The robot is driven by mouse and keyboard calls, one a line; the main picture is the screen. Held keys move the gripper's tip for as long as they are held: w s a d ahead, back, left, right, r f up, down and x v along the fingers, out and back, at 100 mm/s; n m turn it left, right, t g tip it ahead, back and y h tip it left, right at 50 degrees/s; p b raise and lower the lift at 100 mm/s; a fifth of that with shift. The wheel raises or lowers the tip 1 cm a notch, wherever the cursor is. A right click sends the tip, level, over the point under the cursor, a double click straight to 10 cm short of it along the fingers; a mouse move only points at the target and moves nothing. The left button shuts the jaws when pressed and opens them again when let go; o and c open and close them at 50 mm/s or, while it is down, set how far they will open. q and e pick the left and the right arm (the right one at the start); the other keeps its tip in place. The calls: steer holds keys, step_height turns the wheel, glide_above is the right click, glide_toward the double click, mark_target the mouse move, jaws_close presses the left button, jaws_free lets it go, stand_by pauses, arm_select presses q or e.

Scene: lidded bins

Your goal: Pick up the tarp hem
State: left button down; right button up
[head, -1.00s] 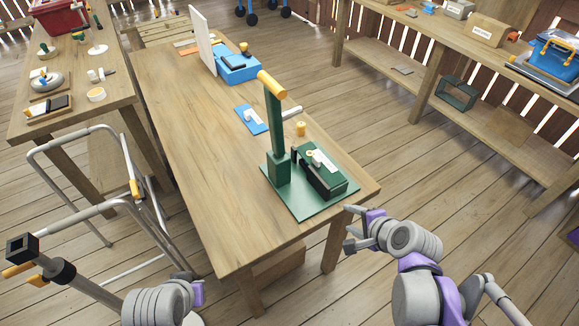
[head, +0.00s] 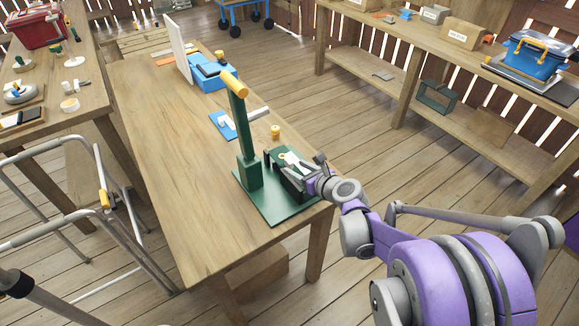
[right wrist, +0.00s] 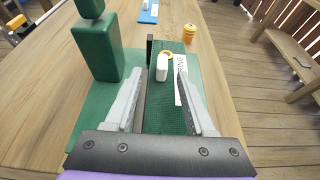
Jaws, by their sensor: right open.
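A dark green, cloth-textured piece (right wrist: 165,118), apparently the tarp hem, lies between my right gripper's fingers in the right wrist view. In the head view the dark green block (head: 291,182) sits on a green base plate (head: 275,212), partly hidden by the gripper. My right gripper (head: 303,172) is open over its near right end; contact cannot be told. Its fingers also show in the right wrist view (right wrist: 171,80). My left gripper is out of view.
A tall green post (head: 243,135) with a yellow-topped lever stands left of the block. A yellow cylinder (head: 275,132) and blue plate (head: 223,124) lie beyond. The wooden table (head: 175,170) is bare to the left. A metal walker frame (head: 101,225) stands left.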

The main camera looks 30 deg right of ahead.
mark_target(292, 164)
steer(key=x, duration=0.6)
steer(key=shift+d, duration=0.15)
jaws_close()
